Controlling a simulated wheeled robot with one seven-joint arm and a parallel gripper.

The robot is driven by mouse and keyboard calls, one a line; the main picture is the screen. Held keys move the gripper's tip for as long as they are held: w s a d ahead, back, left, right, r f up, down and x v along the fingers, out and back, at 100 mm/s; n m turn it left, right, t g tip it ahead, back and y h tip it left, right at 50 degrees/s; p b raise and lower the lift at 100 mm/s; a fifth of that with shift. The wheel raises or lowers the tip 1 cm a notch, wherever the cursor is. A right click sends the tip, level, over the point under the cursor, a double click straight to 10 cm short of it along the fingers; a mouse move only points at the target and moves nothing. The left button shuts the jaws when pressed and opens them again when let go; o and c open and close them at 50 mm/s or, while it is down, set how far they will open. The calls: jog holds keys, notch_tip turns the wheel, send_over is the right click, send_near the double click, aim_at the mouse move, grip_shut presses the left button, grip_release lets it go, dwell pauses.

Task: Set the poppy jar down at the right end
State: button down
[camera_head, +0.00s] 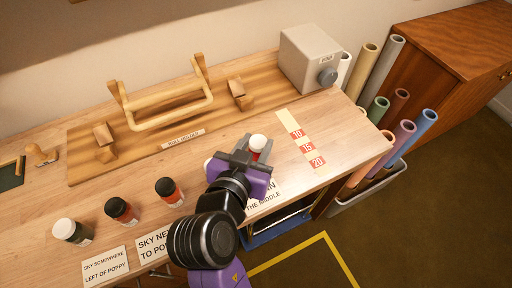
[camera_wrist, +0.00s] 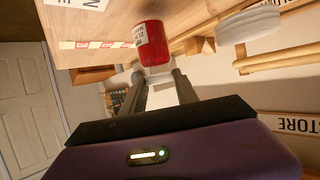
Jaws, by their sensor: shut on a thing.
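A red jar with a white cap (camera_head: 257,143) is between the fingers of my gripper (camera_head: 246,158), right of the other jars in the head view. In the wrist view the red jar (camera_wrist: 153,45), with a pale label, sits between the tips of my shut gripper (camera_wrist: 160,84). Its label is too small to read, and I cannot tell whether its base touches the table. Two black-capped red-orange jars (camera_head: 169,192) (camera_head: 121,211) and a dark jar with a white cap (camera_head: 72,231) stand to the left. Another white cap (camera_head: 207,163) shows partly, hidden behind my gripper.
A strip marked 10, 15, 20 (camera_head: 301,140) lies right of the held jar, with bare table (camera_head: 345,140) beyond. A wooden roll holder (camera_head: 165,103) and a grey box (camera_head: 311,57) stand behind. Printed cards (camera_head: 105,267) lie at the front edge. Coloured rolls (camera_head: 403,137) stand off the right end.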

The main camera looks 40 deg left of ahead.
jog(key=shift+f, duration=1)
jog(key=shift+f, duration=0.1)
jog(key=shift+f, duration=0.1)
jog(key=c, duration=0.9)
grip_release()
jog(key=shift+r, duration=0.25)
jog(key=b+v, duration=0.1)
jog(key=v, duration=1.1)
